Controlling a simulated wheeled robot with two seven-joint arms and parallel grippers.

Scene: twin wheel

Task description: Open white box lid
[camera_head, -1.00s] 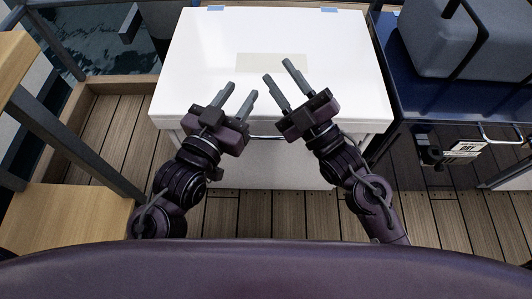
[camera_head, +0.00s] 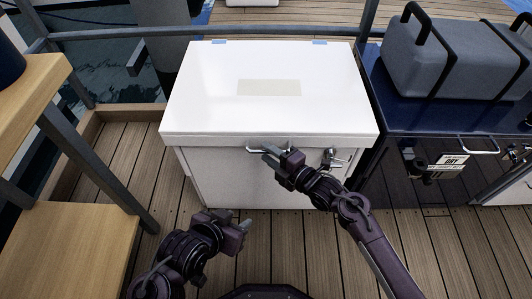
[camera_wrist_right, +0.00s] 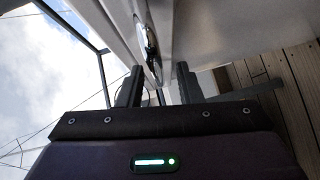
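The white box (camera_head: 200,100) stands ahead with its lid (camera_head: 320,105) down flat. A metal handle (camera_head: 256,150) is on its front, just below the lid's edge. My right gripper (camera_head: 271,155) is at the right end of this handle. In the right wrist view its two fingers (camera_wrist_right: 158,85) are apart, with a metal piece (camera_wrist_right: 148,35) ahead of the gap; I cannot tell if they touch it. My left gripper (camera_head: 240,220) is low, in front of the box and apart from it, with its fingers apart and nothing seen between them.
A metal latch (camera_head: 332,158) is on the box front, right of the handle. A dark blue cabinet (camera_head: 410,115) with a grey case (camera_head: 455,60) on it stands close on the right. A wooden bench (camera_head: 75,240) is on the left. Deck planks (camera_head: 290,240) are clear in front.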

